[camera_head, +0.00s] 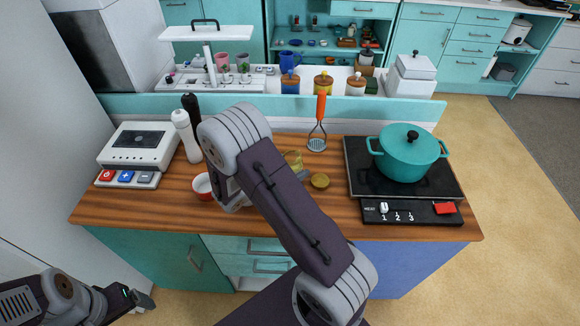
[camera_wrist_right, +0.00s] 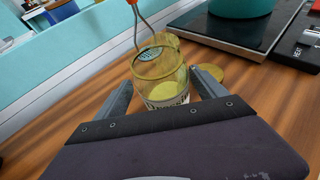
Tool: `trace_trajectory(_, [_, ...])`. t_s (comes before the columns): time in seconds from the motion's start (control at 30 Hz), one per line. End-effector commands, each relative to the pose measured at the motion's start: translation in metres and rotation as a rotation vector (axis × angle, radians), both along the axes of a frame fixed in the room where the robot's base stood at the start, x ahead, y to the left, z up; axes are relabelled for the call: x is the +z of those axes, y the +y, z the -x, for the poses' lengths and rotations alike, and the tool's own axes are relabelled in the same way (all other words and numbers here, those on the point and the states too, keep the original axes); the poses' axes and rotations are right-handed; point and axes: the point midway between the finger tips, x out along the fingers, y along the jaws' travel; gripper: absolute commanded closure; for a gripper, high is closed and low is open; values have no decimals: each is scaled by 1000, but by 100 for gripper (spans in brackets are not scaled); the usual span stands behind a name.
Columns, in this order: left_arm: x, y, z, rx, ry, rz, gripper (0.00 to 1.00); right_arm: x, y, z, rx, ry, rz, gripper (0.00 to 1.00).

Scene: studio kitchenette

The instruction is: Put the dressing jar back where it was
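The dressing jar (camera_head: 294,160), taken to be the yellowish see-through jar, is on the wooden counter, partly hidden by my right arm in the head view. In the right wrist view the jar (camera_wrist_right: 158,68) has an open top and a pale label low on its side. My right gripper (camera_wrist_right: 163,80) has its fingers apart on either side of the jar, with small gaps seeming to show. A round yellow-brown lid (camera_head: 320,181) lies beside the jar. My left gripper (camera_head: 139,298) is low at the left, away from the counter; its fingers are unclear.
An orange-handled masher (camera_head: 318,125) is behind the jar. A teal pot (camera_head: 407,154) stands on the black hob (camera_head: 365,183) at right. A red-and-white bowl (camera_head: 203,187), two tall mills (camera_head: 186,137) and a white scale (camera_head: 139,146) are at left. Several canisters line the back ledge.

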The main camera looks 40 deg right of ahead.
Motion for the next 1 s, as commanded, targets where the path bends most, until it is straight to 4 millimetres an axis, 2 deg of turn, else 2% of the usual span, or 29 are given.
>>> trace_trajectory(0.17, [4,0,0,0,0,0,15,6,2,0,1,0,0,19])
trace_trajectory(0.27, [5,0,0,0,0,0,15,11,16,3,3,-2,-1,19])
trace_trajectory(0.6, [11,0,0,0,0,0,15,40,86,18,5,-3,-2,19])
trace_trajectory(0.7, [12,0,0,0,0,0,15,46,99,22,4,-2,1,19])
trace_trajectory(0.93, [12,0,0,0,0,0,15,49,108,25,-3,-1,-2,19])
trace_trajectory(1.0, [12,0,0,0,0,0,15,46,103,37,-62,-13,-51,19])
